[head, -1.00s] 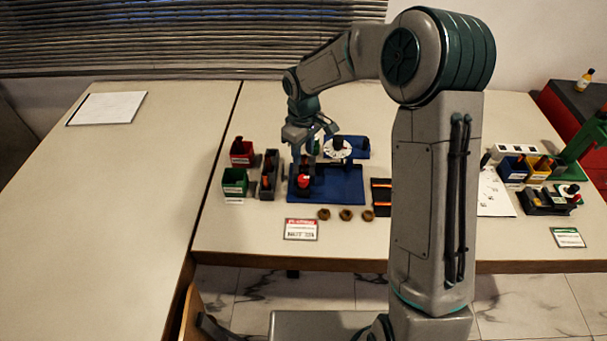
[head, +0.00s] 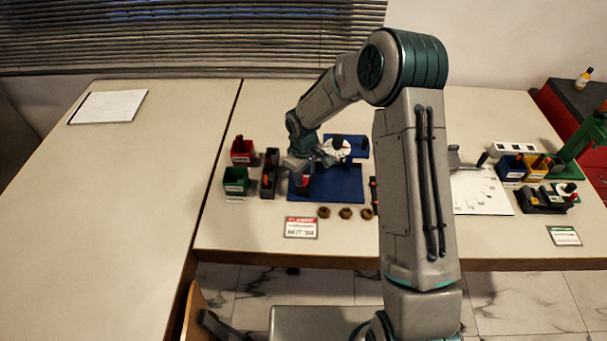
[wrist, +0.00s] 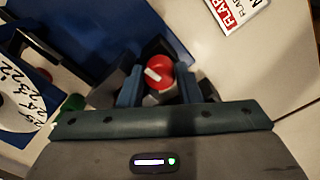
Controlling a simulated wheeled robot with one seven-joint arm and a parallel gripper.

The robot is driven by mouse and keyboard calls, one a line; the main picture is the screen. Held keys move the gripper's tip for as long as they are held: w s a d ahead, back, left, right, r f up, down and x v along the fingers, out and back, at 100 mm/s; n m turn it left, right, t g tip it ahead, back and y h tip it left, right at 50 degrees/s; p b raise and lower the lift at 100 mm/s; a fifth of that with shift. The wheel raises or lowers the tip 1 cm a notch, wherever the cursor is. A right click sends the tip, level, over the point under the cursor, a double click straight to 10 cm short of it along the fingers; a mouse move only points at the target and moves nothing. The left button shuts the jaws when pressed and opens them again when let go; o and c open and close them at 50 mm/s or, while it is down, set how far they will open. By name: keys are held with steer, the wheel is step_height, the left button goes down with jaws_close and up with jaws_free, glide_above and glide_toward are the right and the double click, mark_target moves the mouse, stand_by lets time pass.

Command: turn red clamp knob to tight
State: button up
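The red clamp knob (wrist: 159,73) with a white pointer mark is seen from above in the wrist view. The knob sits on a dark clamp block at the blue base plate (wrist: 100,28). In the head view my gripper (head: 303,164) is low over the left part of the blue plate (head: 338,184) and mostly hides the knob. No tight or loose marking is readable.
A white dial (head: 335,147) stands close behind the gripper; it also shows in the wrist view (wrist: 18,98). Red (head: 242,151) and green (head: 235,180) bins and a dark rack (head: 269,173) stand left. Several brown rings (head: 345,212) and a red-headed label (head: 301,227) lie in front.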

steer(key=c, duration=0.4)
steer(key=shift+f+b, duration=0.1)
steer(key=shift+b, duration=0.25)
steer(key=shift+f+m+b, duration=0.1)
steer(key=shift+m+b, duration=0.6)
steer(key=shift+b, duration=0.1)
steer(key=shift+m, duration=0.3)
steer(key=o, duration=0.7)
steer(key=shift+r, duration=0.3)
step_height(320, 180, up, 14)
steer(key=shift+f+b, duration=0.15)
steer(key=shift+b, duration=0.75)
